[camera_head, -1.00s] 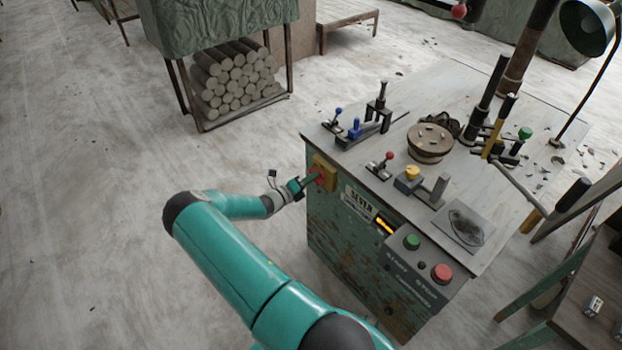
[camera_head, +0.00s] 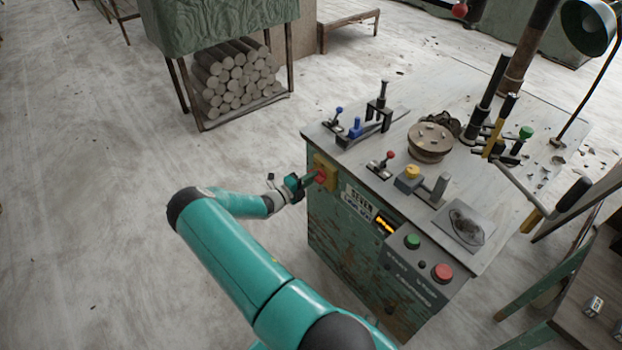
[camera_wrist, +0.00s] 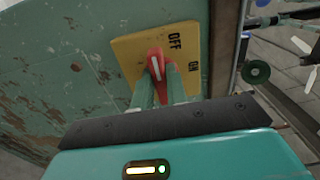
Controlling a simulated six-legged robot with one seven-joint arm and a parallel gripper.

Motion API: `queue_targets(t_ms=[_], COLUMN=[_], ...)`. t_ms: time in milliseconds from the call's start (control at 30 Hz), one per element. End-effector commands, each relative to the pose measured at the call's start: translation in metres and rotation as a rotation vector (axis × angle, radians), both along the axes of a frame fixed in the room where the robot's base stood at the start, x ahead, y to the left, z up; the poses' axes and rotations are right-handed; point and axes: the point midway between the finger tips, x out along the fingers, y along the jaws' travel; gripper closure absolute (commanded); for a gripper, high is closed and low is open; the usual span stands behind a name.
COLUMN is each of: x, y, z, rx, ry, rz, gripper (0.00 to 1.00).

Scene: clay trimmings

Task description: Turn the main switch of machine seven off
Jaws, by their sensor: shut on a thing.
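Machine seven (camera_head: 350,255) is a worn green cabinet with a "SEVEN" label on its front. Its main switch is a red knob (camera_wrist: 155,61) on a yellow plate (camera_wrist: 128,50), which also shows in the head view (camera_head: 331,168) at the cabinet's upper left corner. My gripper (camera_wrist: 160,74) is shut on the red knob, with one green finger on each side of it. The knob's white line runs roughly up the wrist picture. The plate's OFF and ON marks are to its right. I cannot tell which mark the knob points at.
A green button (camera_head: 411,242) and a red button (camera_head: 442,272) sit on the front control box. Levers and a round chuck (camera_head: 430,143) stand on the machine's top. A rack of clay logs (camera_head: 235,85) is behind. The floor at left is clear.

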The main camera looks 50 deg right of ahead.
Motion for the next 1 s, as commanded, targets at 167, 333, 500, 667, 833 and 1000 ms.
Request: queue_targets(t_ms=[167, 333, 500, 667, 833, 1000], x=[0.001, 0.001, 0.000, 0.001, 0.005, 0.012], y=[0.002, 0.002, 0.001, 0.002, 0.017, 0.051], z=[-0.001, -0.001, -0.001, 0.000, 0.000, -0.001], rx=[0.002, 0.002, 0.001, 0.001, 0.001, 0.002], ry=[0.002, 0.002, 0.001, 0.000, 0.000, 0.000], rz=[0.001, 0.001, 0.001, 0.001, 0.002, 0.003], gripper=[1.00, 0.68, 0.64, 0.64, 0.64, 0.64])
